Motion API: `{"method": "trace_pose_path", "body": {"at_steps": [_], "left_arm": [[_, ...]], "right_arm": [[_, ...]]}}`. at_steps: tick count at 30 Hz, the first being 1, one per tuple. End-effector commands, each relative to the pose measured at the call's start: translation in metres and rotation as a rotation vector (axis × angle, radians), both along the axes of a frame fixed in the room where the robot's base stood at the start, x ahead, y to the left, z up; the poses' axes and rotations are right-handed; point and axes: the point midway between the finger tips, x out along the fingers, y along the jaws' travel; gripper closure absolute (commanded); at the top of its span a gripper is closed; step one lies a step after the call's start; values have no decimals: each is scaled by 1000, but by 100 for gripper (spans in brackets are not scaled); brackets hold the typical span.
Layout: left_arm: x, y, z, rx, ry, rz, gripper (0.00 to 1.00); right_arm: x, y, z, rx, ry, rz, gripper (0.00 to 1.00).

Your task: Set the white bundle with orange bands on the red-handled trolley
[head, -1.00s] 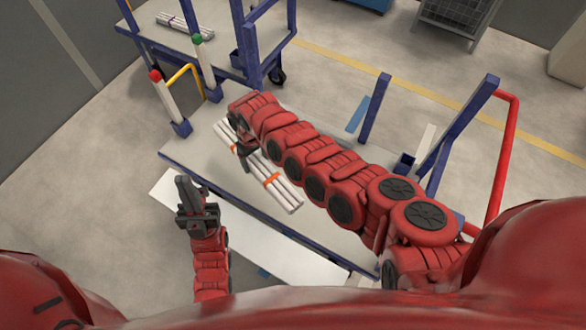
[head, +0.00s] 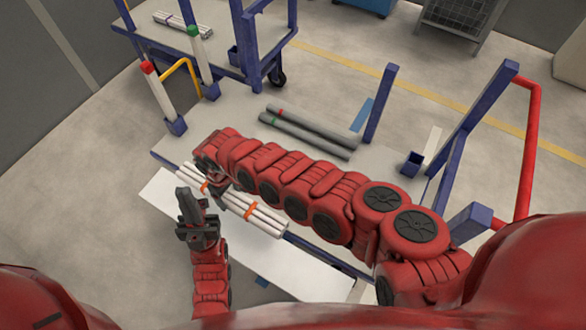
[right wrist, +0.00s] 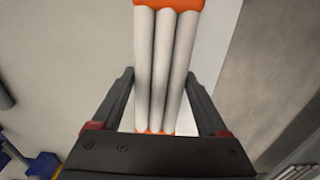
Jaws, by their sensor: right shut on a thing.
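The white bundle with orange bands (head: 262,218) is several white pipes side by side. My right gripper (head: 212,183) is shut around it near its left end and partly hides it. In the right wrist view the bundle (right wrist: 165,60) runs between the two fingers. In the head view it appears over the near edge of the red-handled trolley; its height above the deck is hard to judge. The trolley's grey deck (head: 240,118) has blue posts and a red handle (head: 530,150) at the right. My left gripper (head: 192,208) is below-left of the bundle, apparently empty; its finger gap is unclear.
Two grey pipes (head: 310,133) with red and green marks lie on the deck. White posts with red (head: 159,95) and green (head: 203,60) tips stand at its left. A white panel (head: 165,205) lies nearest me. Another blue trolley (head: 222,45) carries white pipes (head: 183,24).

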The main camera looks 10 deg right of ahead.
Motion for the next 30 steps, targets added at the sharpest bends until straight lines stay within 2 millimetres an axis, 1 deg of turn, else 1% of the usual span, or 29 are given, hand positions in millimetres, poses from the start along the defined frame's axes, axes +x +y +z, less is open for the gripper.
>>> {"method": "trace_pose_path", "body": {"at_steps": [1,8,11,14,17,24,27,30], "left_arm": [[0,0,-5,0,0,0,100],[0,0,-15,0,0,0,100],[0,0,-17,0,0,0,100],[0,0,-16,0,0,0,100],[0,0,-13,0,0,0,100],[0,0,-10,0,0,0,100],[0,0,-11,0,0,0,100],[0,0,-12,0,0,0,100]], "right_arm": [[-1,-3,-5,-3,-1,3,100],[-11,-9,-19,-4,-1,14,100],[-12,-11,-21,-1,-4,16,100],[-9,-21,-23,-3,-1,14,100],[3,-41,-24,-2,-1,10,100],[40,-99,-32,1,-2,10,100],[53,-121,-35,1,-1,9,100],[63,-135,-37,2,-2,13,100]]}}
